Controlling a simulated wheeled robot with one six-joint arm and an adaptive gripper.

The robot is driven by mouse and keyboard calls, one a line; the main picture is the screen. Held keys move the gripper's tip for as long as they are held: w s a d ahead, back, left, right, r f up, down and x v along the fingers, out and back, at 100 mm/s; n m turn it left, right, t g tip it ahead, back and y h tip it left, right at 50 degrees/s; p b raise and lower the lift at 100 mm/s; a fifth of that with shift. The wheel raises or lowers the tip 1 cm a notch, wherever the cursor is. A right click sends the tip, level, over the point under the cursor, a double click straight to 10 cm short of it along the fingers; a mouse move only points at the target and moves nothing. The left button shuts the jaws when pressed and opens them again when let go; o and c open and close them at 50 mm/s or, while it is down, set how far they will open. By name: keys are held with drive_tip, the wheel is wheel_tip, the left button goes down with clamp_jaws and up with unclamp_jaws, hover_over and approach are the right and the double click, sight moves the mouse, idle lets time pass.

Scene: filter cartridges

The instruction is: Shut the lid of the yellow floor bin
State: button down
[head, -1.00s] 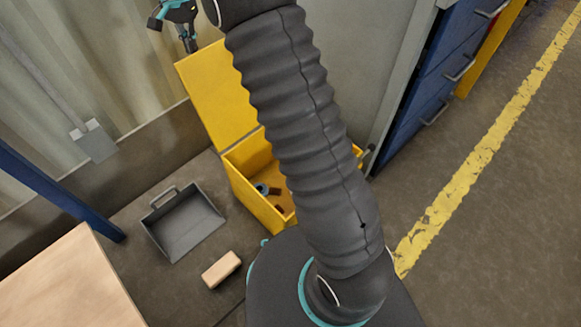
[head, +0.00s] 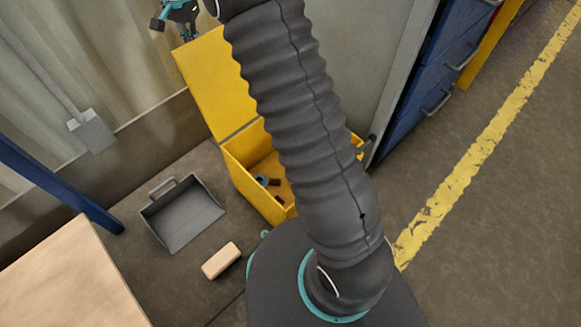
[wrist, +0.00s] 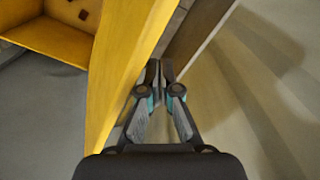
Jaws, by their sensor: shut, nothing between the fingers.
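The yellow floor bin (head: 250,195) stands on the floor with its lid (head: 215,85) raised, leaning back toward the wall. Small dark and bluish pieces (head: 266,181) lie inside; my arm hides the bin's right part. My gripper (head: 188,36) is at the lid's upper edge in the head view, with its tips partly hidden. In the wrist view the shut, empty gripper (wrist: 160,70) is close beside the lid (wrist: 125,60), on the side facing the wall. I cannot tell whether it touches the lid.
A grey dustpan-like tray (head: 182,215) and a tan block (head: 221,260) lie on the floor left of the bin. A wooden top (head: 65,285) is at lower left, blue drawers (head: 445,80) at upper right. Open floor with a yellow line (head: 470,155) lies right.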

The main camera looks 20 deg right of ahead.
drive_tip(key=shift+s+d+b, duration=1.4)
drive_tip(key=shift+s+d, duration=0.05)
drive_tip(key=shift+s, duration=2)
drive_tip(key=shift+s+d+b, duration=1.35)
drive_tip(key=shift+s+d, duration=0.05)
drive_tip(key=shift+s, duration=2)
wheel_tip(320, 180, up, 10)
drive_tip(key=p, duration=0.9)
